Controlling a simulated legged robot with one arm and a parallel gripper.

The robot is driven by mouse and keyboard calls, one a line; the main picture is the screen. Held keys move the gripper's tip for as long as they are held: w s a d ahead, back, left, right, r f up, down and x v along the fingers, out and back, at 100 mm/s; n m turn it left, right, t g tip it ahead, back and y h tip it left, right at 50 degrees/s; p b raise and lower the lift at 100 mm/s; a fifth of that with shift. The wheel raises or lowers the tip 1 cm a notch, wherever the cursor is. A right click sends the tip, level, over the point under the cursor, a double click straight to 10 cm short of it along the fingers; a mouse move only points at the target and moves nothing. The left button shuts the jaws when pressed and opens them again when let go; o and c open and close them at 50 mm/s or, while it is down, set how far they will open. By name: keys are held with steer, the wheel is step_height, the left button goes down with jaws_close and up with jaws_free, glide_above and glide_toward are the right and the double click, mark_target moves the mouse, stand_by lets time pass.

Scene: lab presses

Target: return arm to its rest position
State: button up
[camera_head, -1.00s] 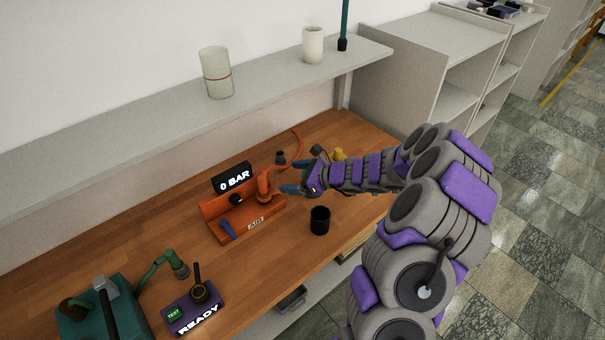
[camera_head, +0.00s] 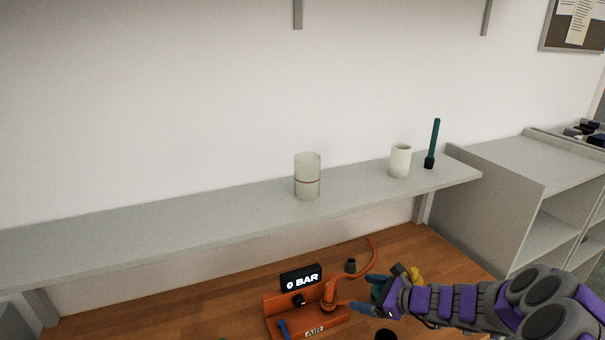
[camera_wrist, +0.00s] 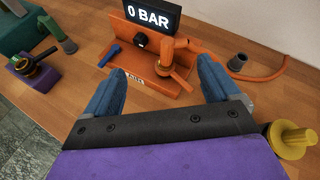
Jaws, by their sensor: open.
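My gripper (camera_head: 368,297) is at the end of my purple and grey arm, which reaches in from the lower right in the head view. In the wrist view my gripper (camera_wrist: 162,88) has its two blue fingers wide apart with nothing between them. Beyond the fingers stands the orange air station (camera_wrist: 180,84), with a black display (camera_wrist: 152,15) reading "0 BAR", an "AIR" label and a blue lever. The station also shows in the head view (camera_head: 280,305), just left of the gripper. No contact is visible.
A yellow part (camera_wrist: 291,139) lies close to the gripper's right side. A grey shelf (camera_head: 220,213) above holds a glass, a white cup and a green stick. Green and purple devices stand left in the wrist view.

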steer(key=s+a+r+n+g+y, duration=0.1)
steer(key=s+a+r+n+g, duration=0.25)
steer(key=s+a+n, duration=0.35)
steer(key=s+a+r+n+g, duration=0.3)
steer(key=s+a+r+n, duration=0.15)
steer(key=a, duration=0.45)
steer(key=s+a+r+n+g+h, duration=0.1)
steer(key=s+n+g+h, duration=0.1)
steer(key=s+n, duration=0.35)
steer(key=s+a+r+n+g+h, duration=0.1)
steer(key=s+n, duration=0.1)
steer(key=s, duration=0.7)
steer(key=s+d+n+g+h, duration=0.1)
steer(key=s+d+n+h, duration=0.4)
steer(key=s, duration=1)
steer(key=d+h, duration=0.2)
steer(key=d, duration=0.2)
steer(key=shift+d+n+b, duration=0.2)
steer(key=shift+n+b, duration=0.1)
steer(key=shift+b, duration=0.1)
